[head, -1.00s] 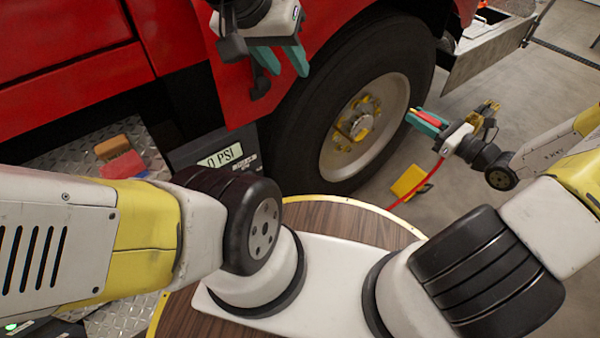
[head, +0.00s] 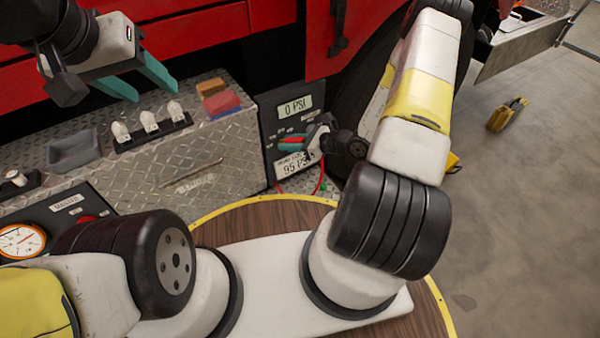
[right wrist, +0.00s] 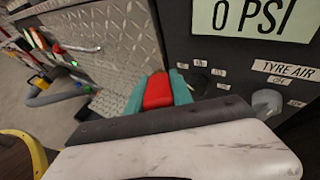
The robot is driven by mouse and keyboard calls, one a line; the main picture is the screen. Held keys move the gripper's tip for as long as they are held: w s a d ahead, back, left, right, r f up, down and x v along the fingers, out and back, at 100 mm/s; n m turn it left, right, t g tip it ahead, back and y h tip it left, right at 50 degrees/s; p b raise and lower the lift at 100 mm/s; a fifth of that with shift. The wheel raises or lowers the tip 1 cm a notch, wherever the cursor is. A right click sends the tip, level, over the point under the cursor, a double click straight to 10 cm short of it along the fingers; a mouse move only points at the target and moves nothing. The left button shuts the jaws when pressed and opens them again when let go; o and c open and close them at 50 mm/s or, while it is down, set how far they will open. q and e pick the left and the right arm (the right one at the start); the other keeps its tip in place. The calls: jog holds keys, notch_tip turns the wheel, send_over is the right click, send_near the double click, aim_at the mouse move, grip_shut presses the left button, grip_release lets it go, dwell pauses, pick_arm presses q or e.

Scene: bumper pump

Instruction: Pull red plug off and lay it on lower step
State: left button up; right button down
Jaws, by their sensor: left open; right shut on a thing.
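My right gripper (head: 293,143) is shut on the red plug (right wrist: 158,92), which shows between its teal fingers in the right wrist view. It is in front of the dark panel with the 0 PSI display (head: 295,106), which also shows in the right wrist view (right wrist: 255,16). Thin red hose hangs below the gripper (head: 320,185); where its ends run is hidden. A diamond-plate step (head: 240,150) lies left of the gripper; I cannot tell whether it is the lower step. My left gripper (head: 140,87) is open and empty above the diamond plate's left part.
A red-and-blue block (head: 222,106) and a brown block (head: 210,88) lie on the plate beside the panel. A rack of white fittings (head: 150,125) and a grey tray (head: 75,150) stand further left. A yellow chock (head: 507,115) is on the open floor at right.

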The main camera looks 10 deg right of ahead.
jog(key=s+a+f+g+h, duration=0.1)
jog(key=s+f+h, duration=0.1)
jog(key=f, duration=0.3)
jog(key=s+a+f+g+h, duration=0.1)
jog(key=a+f+h, duration=0.1)
jog(key=f, duration=0.3)
jog(key=shift+s+d+f+m+g+h, duration=0.4)
jog(key=shift+d+f+g+h, duration=0.95)
jog(key=shift+f, duration=1.25)
jog(key=shift+s+d+f+m+g+h, duration=0.2)
jog(key=shift+s+d+f+g+h, duration=0.6)
jog(key=shift+d+f, duration=1.4)
jog(key=shift+s+d+f+m+g+h, duration=0.3)
jog(key=shift+d+f+g+h, duration=0.8)
jog(key=shift+f, duration=1.9)
jog(key=shift+w+f+t+h, duration=0.25)
jog(key=w, duration=0.2)
jog(key=w+a+f, duration=0.1)
jog(key=w, duration=0.1)
jog(key=w+a, duration=0.1)
jog(key=w, duration=0.1)
jog(key=shift+w+a+f, duration=0.15)
jog(key=shift+f, duration=1.8)
